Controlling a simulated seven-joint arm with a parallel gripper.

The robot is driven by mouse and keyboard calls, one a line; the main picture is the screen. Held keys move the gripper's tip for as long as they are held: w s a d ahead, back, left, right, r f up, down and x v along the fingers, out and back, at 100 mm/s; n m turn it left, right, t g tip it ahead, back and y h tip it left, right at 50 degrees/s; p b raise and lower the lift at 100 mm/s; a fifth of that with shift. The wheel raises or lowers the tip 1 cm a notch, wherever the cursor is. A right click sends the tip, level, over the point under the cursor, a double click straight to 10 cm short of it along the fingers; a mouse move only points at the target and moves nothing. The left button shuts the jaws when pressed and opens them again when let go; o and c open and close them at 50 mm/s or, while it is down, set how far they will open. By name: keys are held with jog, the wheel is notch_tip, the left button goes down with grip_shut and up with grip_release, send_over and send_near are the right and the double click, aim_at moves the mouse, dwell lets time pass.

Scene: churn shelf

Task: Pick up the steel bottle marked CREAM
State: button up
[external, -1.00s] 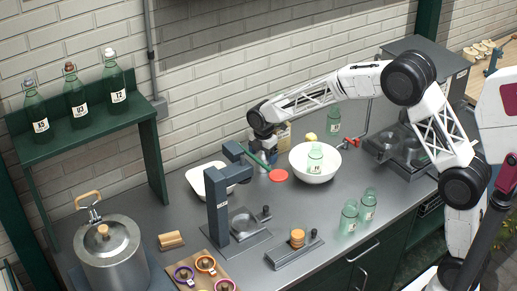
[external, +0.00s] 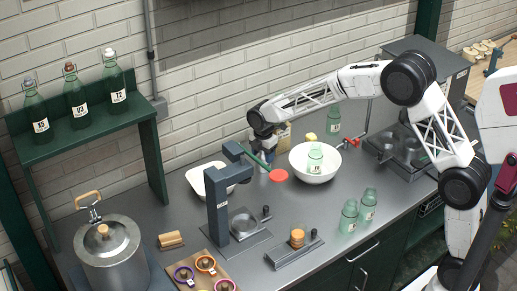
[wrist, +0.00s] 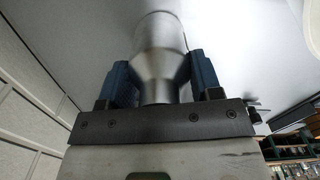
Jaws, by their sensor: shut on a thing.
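A plain steel bottle (wrist: 160,50) with a sloping shoulder and narrow neck stands between the two blue fingers of my gripper (wrist: 161,78) in the wrist view. The gripper is shut on it near the neck and shoulder. No CREAM marking shows on the visible side. In the external view my gripper (external: 266,153) is low over the counter near the back wall, between two white bowls. The bottle is mostly hidden there by the gripper and the green lever in front.
A press with a green lever and red knob (external: 279,175) stands close in front. A white bowl (external: 326,176) holding a green bottle is to the right; another white bowl (external: 196,180) is left. Two green bottles (external: 349,217) stand near the front edge. A pale labelled thing (external: 286,134) is just behind.

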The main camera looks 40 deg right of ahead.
jog(key=shift+r, duration=0.1)
notch_tip(320, 180, up, 18)
dwell(0.9)
dwell(0.5)
